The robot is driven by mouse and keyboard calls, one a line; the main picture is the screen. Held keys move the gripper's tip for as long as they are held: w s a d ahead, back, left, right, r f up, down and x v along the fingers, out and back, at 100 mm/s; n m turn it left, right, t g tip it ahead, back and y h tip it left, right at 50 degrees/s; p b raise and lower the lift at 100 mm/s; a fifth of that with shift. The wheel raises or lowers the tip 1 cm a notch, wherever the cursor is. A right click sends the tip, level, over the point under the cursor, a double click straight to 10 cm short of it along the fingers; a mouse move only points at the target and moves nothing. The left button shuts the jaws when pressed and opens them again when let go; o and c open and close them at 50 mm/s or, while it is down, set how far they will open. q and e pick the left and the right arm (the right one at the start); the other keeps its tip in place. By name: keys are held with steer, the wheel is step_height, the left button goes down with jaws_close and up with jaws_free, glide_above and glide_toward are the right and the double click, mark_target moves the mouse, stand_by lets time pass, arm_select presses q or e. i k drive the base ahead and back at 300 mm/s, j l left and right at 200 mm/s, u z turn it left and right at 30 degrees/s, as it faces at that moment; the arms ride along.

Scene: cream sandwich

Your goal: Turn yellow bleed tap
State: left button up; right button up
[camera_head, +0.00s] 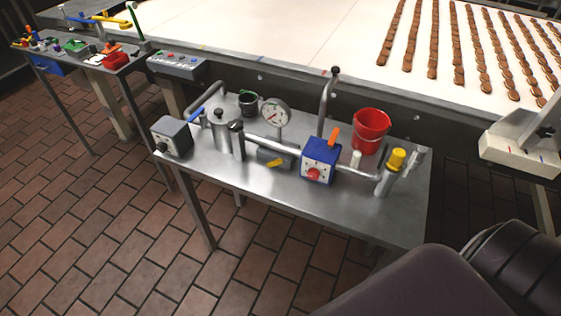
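A yellow round knob (397,159) sits on top of a short metal cylinder at the right end of the steel bench (330,213). A small yellow lever (272,162) lies on a grey horizontal body under the pipe, near the bench's middle. I cannot tell from the picture alone which of the two is the bleed tap. Neither of my grippers is in view. A dark, rounded part of my own body fills the lower right corner, in front of the bench.
On the bench stand a blue box (321,159) with a red knob and orange lever, a red bucket (371,130), a pressure gauge (275,114) and a grey box (171,137). Behind runs a conveyor (310,40) with biscuit rows. Tiled floor (90,220) is clear in front.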

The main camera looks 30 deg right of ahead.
mark_target(272, 162)
steer(key=k+l, duration=0.15)
steer(key=l, duration=0.25)
steer(key=k+l, duration=0.15)
steer(key=l, duration=0.2)
steer(key=k+l, duration=0.15)
steer(key=l, duration=0.25)
steer(key=i+u, duration=0.05)
